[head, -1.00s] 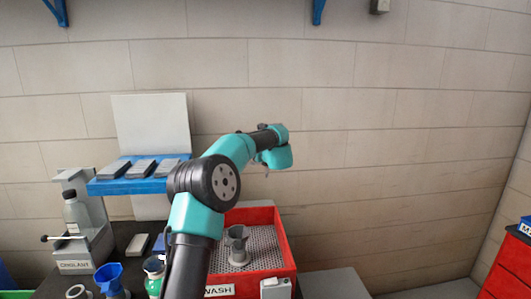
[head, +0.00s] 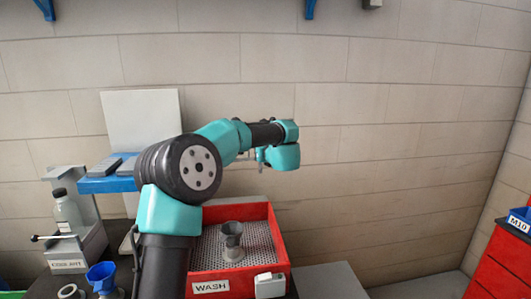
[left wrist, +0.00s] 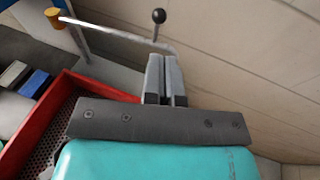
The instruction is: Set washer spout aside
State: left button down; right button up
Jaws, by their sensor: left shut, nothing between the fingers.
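My left arm crosses the head view above the tray's left side. Its wrist is above and behind the tray, and the fingers are mostly hidden there. In the left wrist view my left gripper (left wrist: 164,62) is shut and empty, its two grey fingers together. My right gripper is not in view.
A bent metal rod (left wrist: 115,30) with a black knob and an orange cap crosses beyond the fingers. A blue shelf (head: 105,184) holds grey blocks. A blue funnel (head: 103,276) and a coolant stand (head: 92,245) are at left. A grey surface (head: 330,282) right of the tray is clear.

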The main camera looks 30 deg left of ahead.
pick_arm(q)
jog(key=shift+v, duration=2.25)
jog(key=w+d+f+m+t+h, duration=0.2)
jog(key=w+d+f+m+h, duration=0.15)
jog(key=d+f+m, duration=0.65)
jog(key=w+d+f+m+t+h, duration=0.2)
jog(key=d+f+m+h, duration=0.35)
jog(key=f, duration=0.75)
jog(key=s+d+f+m+g+h, duration=0.2)
jog(key=s+d+f+m+h, duration=0.15)
jog(key=d+f+m, duration=0.7)
jog(key=s+d+f+m+g+h, duration=0.2)
jog(key=s+d+f+m+g, duration=0.2)
jog(key=s+f+m, duration=0.45)
jog(key=s+d+f+m+g+h, duration=0.2)
jog(key=s+d+f+m+g, duration=0.3)
jog(key=s+f, duration=0.6)
jog(key=s+a+f+m, duration=0.2)
jog(key=s+a+m, duration=0.1)
jog(key=s+a, duration=0.3)
jog(key=s+a+f+m, duration=0.2)
jog(key=s+a, duration=0.5)
jog(key=s, duration=0.4)
jog(key=shift+m+g, duration=0.4)
jog(key=shift+m, duration=0.15)
